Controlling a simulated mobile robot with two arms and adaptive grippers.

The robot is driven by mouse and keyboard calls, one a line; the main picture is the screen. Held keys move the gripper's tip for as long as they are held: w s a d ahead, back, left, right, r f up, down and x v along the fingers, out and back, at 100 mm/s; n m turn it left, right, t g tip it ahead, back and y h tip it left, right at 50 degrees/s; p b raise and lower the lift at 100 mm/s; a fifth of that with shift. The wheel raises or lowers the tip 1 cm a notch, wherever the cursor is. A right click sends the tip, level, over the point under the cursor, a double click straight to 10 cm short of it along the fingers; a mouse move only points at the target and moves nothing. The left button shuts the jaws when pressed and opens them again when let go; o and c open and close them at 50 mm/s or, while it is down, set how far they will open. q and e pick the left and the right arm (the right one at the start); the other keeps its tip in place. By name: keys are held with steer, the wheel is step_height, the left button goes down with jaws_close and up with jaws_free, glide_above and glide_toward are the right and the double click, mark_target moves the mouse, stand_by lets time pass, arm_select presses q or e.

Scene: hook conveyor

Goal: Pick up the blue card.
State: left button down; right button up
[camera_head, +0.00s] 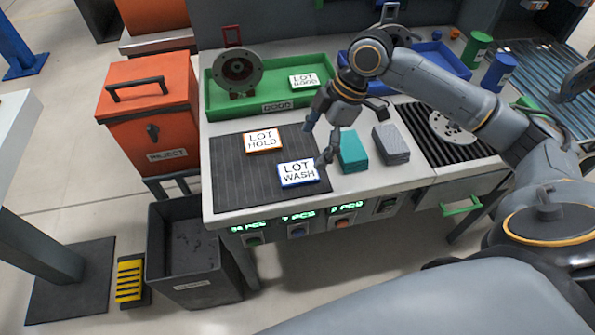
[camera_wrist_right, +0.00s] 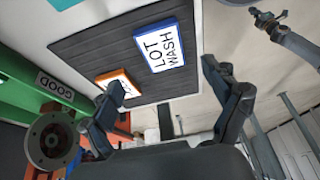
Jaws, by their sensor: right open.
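The blue card (camera_head: 298,173), a white card with a blue edge reading LOT WASH, lies flat on the dark ribbed mat (camera_head: 228,183), near its right edge. It also shows in the right wrist view (camera_wrist_right: 162,46), upper middle. My right gripper (camera_head: 318,143) is open and empty above the mat's right side, close to the blue card. In the wrist view its fingers (camera_wrist_right: 160,88) are spread, with the blue card between and beyond them. No contact with the card shows.
An orange-edged LOT HOLD card (camera_head: 263,140) lies up-left of the blue card. A teal block (camera_head: 353,151) and a grey block (camera_head: 391,144) stand to the right. A green tray (camera_head: 219,104) lies behind the mat. A dark bin (camera_head: 185,287) stands below the front left.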

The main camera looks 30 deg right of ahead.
mark_target(299, 171)
steer(key=shift+w+a+f, duration=0.1)
steer(key=shift+a+f, duration=0.2)
steer(key=shift+f, duration=0.35)
steer(key=shift+a+f, duration=0.15)
steer(key=shift+f, duration=0.3)
steer(key=x, duration=0.4)
steer(key=shift+a+f, duration=0.25)
steer(key=shift+f, duration=0.1)
steer(key=shift+c, duration=0.6)
arm_select(q)
steer(key=shift+w+r, duration=0.15)
steer(key=shift+w, duration=0.55)
arm_select(e)
steer(key=c, duration=0.9)
